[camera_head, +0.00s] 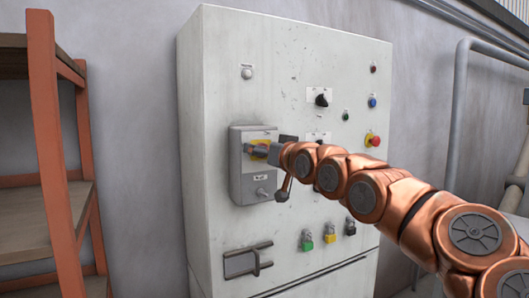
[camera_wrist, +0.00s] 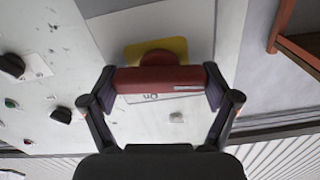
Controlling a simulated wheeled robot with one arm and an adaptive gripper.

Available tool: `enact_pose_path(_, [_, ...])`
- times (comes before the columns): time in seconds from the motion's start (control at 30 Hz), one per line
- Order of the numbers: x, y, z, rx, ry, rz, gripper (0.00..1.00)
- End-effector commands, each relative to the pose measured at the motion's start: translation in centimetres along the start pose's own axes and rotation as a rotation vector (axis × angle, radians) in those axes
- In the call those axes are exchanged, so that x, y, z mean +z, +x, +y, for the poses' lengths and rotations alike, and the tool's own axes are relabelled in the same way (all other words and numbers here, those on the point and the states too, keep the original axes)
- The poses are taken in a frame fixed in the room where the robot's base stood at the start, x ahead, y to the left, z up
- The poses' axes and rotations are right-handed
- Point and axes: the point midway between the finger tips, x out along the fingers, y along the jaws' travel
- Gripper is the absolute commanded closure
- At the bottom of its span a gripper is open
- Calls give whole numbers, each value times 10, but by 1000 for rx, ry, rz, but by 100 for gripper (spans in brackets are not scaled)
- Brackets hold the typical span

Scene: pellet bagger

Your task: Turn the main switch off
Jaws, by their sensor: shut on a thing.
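The main switch has a red bar handle (camera_wrist: 160,79) on a yellow plate (camera_wrist: 155,47), seen close in the wrist view. It sits on a grey switch box (camera_head: 240,186) on the front of the pale cabinet. My gripper (camera_wrist: 163,84) is shut on the red handle, with one finger at each end of the bar. An "On" marking (camera_wrist: 150,97) shows beside the handle. In the head view my gripper (camera_head: 258,150) reaches the box from the right and hides most of the handle; part of the yellow plate (camera_head: 262,142) shows.
A latch handle (camera_head: 248,260) is below the box. An orange shelf rack (camera_head: 45,120) stands left. A grey pipe (camera_head: 461,100) runs at right.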

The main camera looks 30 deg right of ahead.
Motion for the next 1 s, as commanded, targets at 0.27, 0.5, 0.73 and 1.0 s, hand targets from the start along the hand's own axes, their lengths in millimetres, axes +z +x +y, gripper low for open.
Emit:
enact_pose_path(0.27, [2,0,-1,-2,-151,0,48])
enact_pose_path(0.5, [1,0,-1,-1,-171,-1,48])
enact_pose_path(0.73, [1,0,-1,-1,-171,-1,2])
enact_pose_path(1.0, [0,0,-1,0,-170,0,0])
